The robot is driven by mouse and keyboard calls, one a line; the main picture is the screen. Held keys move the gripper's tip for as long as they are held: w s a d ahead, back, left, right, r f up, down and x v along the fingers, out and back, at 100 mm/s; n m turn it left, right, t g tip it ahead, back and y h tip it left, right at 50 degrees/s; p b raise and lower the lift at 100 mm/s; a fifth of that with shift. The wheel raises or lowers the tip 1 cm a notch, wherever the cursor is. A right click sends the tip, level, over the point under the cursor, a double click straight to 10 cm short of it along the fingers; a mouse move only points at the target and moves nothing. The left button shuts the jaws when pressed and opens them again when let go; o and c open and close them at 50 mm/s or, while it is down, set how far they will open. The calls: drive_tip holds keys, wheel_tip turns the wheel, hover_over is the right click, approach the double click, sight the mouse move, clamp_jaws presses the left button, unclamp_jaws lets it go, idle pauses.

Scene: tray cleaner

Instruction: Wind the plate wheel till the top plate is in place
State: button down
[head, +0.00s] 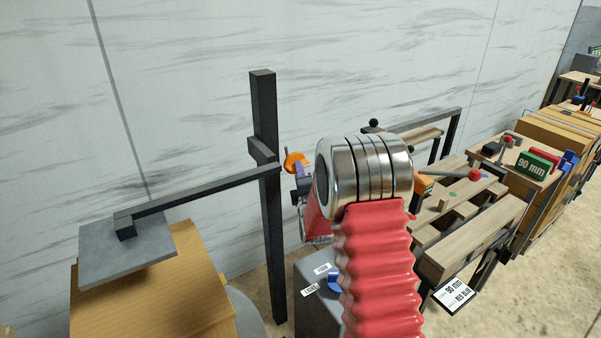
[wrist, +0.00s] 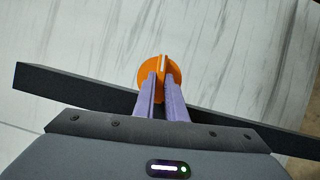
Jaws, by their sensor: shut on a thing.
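The plate wheel (head: 293,161) is a small orange disc on the dark upright post (head: 264,110) in the head view. In the wrist view the wheel (wrist: 146,84) shows a pale mark across its face. My gripper (wrist: 162,80) has its two purple fingers shut on the middle of the wheel. The gripper (head: 299,180) is partly hidden behind my arm in the head view. The grey top plate (head: 105,262) hangs from the end of a dark bar (head: 200,193) at the left, over a cardboard stack (head: 190,285). I cannot tell if they touch.
A marbled wall (head: 190,80) is close behind the post.

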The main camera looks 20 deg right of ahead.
drive_tip(key=shift+f+m, duration=0.1)
drive_tip(key=shift+m, duration=0.5)
drive_tip(key=m+g+y, duration=0.1)
drive_tip(key=m, duration=0.1)
drive_tip(key=m+g, duration=0.1)
drive_tip(key=m, duration=0.2)
drive_tip(key=m+g+y, duration=0.1)
drive_tip(key=m, duration=0.2)
drive_tip(key=shift+s+d+r+g+y, duration=0.1)
drive_tip(key=shift+d+r+g+y, duration=0.15)
drive_tip(key=shift+g+y, duration=0.05)
idle(0.3)
drive_tip(key=shift+m, duration=0.3)
idle(0.4)
drive_tip(key=c, duration=2.2)
unclamp_jaws()
drive_tip(key=o, duration=0.4)
drive_tip(key=shift+r, duration=0.15)
drive_tip(key=shift+r, duration=0.1)
drive_tip(key=d+v, duration=0.1)
drive_tip(key=v, duration=1.2)
drive_tip(key=shift+s+a, duration=0.3)
drive_tip(key=shift+a, duration=0.15)
